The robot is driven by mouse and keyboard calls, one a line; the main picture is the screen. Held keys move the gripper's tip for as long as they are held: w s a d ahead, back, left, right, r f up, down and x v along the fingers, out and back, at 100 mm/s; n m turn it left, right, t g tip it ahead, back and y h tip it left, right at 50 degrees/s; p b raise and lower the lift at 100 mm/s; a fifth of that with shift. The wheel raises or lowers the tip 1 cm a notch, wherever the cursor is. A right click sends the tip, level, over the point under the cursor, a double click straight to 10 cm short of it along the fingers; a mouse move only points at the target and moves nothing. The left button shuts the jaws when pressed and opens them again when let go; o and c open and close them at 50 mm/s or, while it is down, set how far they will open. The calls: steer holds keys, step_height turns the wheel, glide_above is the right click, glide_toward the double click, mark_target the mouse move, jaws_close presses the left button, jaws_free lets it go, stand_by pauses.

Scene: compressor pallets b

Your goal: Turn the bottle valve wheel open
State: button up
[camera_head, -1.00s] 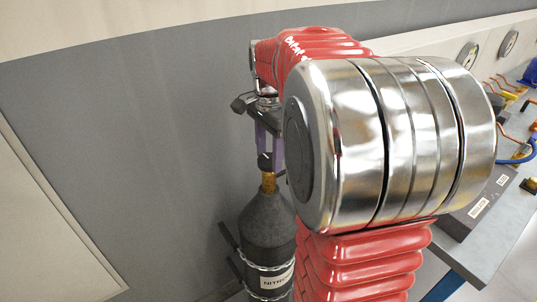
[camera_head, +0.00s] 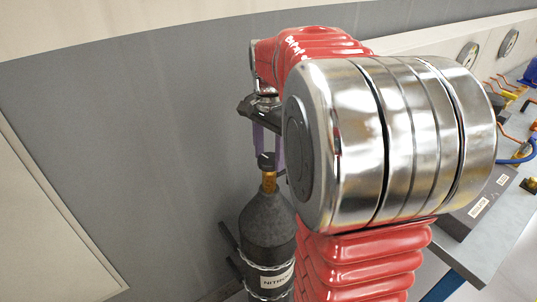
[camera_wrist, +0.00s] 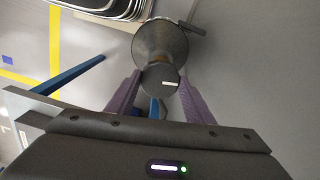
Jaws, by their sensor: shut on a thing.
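The dark gas bottle (camera_head: 266,222) stands upright against the wall in the head view, with a label reading in part "NITR" and a brass valve neck (camera_head: 269,182). The dark valve wheel (camera_head: 267,161) sits on top of the neck; in the wrist view the wheel (camera_wrist: 160,80) is a round knob with a white mark. My gripper (camera_head: 268,148) points down from above, with its purple fingers on either side of the wheel. In the wrist view my gripper (camera_wrist: 158,84) is shut on the wheel from two opposite sides. My arm hides part of the bottle's right side.
A workbench (camera_head: 495,235) with gauges, copper pipes and a blue hose stands at the right. The grey wall (camera_head: 140,130) is close behind the bottle. Brackets (camera_head: 229,236) stick out left of the bottle. A yellow floor line (camera_wrist: 54,60) shows in the wrist view.

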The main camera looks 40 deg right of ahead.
steer(key=n, duration=1.3)
steer(key=shift+w+r, duration=0.1)
steer(key=n, duration=0.8)
steer(key=shift+n, duration=0.4)
steer(key=o, duration=1)
steer(key=shift+o, duration=0.2)
